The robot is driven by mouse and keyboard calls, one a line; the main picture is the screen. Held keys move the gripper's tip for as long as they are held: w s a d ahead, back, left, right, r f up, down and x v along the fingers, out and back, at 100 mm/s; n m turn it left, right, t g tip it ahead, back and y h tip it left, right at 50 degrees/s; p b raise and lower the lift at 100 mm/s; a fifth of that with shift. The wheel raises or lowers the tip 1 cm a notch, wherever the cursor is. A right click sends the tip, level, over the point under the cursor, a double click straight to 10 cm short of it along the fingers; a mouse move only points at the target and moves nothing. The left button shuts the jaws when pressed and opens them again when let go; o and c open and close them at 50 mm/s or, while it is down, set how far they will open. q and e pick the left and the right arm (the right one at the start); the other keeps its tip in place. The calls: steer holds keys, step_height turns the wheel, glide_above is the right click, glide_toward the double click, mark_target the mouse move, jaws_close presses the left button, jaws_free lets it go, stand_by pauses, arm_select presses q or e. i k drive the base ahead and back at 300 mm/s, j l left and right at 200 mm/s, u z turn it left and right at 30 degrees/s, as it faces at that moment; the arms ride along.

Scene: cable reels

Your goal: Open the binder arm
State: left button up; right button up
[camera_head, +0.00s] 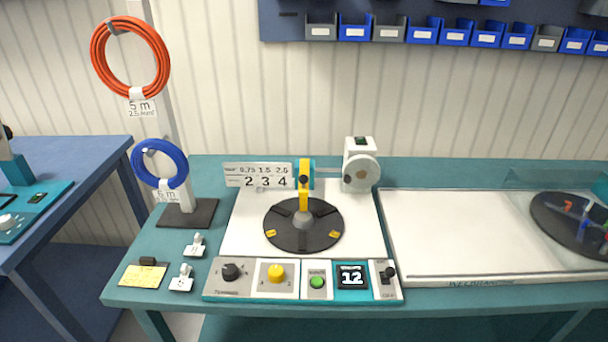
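A yellow arm (304,199) with a black knob (303,180) stands at the back of the black round turntable (290,238); it looks like the binder arm. It appears upright, in front of a teal part. From this angle I cannot tell whether it is open or closed. The turntable is on a white plate and carries no cable coil. Neither of my grippers is in view.
A control panel (220,288) with knobs, a green button (317,282) and a display (351,277) lies in front. A post at left holds orange (96,62) and blue (137,167) coils. A white grey-faced unit (361,172) stands behind; a white tray (450,240) lies right.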

mark_target(303, 186)
steer(key=k+l, duration=0.1)
steer(key=l, duration=0.65)
steer(key=k+l, duration=0.15)
steer(key=l, duration=0.2)
steer(key=k+l, duration=0.1)
steer(key=l, duration=0.25)
steer(key=i+u, duration=0.05)
